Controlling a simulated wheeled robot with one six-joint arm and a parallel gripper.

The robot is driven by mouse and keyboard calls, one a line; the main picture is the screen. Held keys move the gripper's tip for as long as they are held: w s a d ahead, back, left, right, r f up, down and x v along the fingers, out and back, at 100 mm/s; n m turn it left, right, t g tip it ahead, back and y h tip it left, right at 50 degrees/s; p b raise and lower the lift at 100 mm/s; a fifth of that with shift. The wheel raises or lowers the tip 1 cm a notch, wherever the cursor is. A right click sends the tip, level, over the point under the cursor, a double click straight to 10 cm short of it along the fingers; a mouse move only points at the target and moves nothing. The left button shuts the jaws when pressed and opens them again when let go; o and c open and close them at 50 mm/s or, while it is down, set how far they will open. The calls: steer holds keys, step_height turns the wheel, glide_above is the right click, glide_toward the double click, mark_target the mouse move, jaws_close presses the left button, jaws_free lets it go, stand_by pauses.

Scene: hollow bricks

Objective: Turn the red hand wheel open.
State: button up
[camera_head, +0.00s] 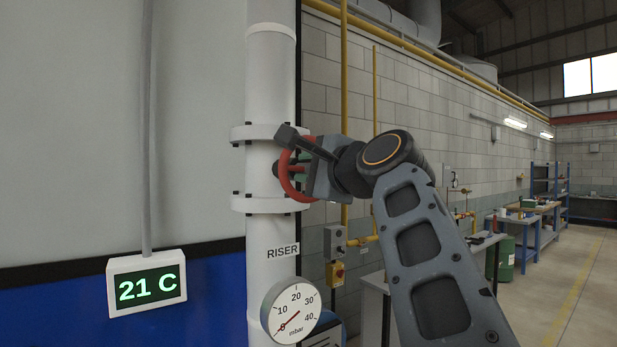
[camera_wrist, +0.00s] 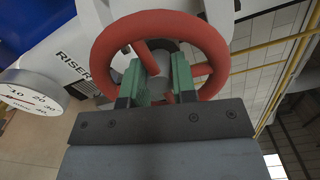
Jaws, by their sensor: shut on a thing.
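The red hand wheel (camera_head: 284,180) sits on the white riser pipe (camera_head: 270,90) between two bolted flanges. My gripper (camera_head: 302,166) reaches it from the right and partly hides it. In the wrist view, the wheel's red rim (camera_wrist: 160,22) spans the top, with red spokes and a grey hub inside it. The green fingers of my gripper (camera_wrist: 157,78) reach inside the rim and are shut on the wheel near its hub. The exact contact is partly hidden by the fingers.
A round gauge (camera_head: 291,311) below the wheel has its needle near 0 mbar. A display (camera_head: 147,283) reads 21 C. Yellow pipes (camera_head: 345,90) run behind my arm. A workbench (camera_head: 535,225) and open floor lie at the far right.

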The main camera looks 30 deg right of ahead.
steer(key=n+b, duration=0.2)
steer(key=n, duration=0.5)
steer(key=shift+f, duration=0.15)
steer(key=n+b, duration=0.1)
steer(key=n, duration=0.3)
steer(key=shift+b, duration=0.3)
steer(key=n+b, duration=0.1)
steer(key=n, duration=0.3)
steer(key=n+b, duration=0.1)
steer(key=n, duration=0.6)
steer(key=shift+n, duration=0.4)
steer(key=n+b, duration=0.1)
steer(key=n, duration=0.3)
steer(key=shift+n+b, duration=0.3)
steer(key=shift+n, duration=1.5)
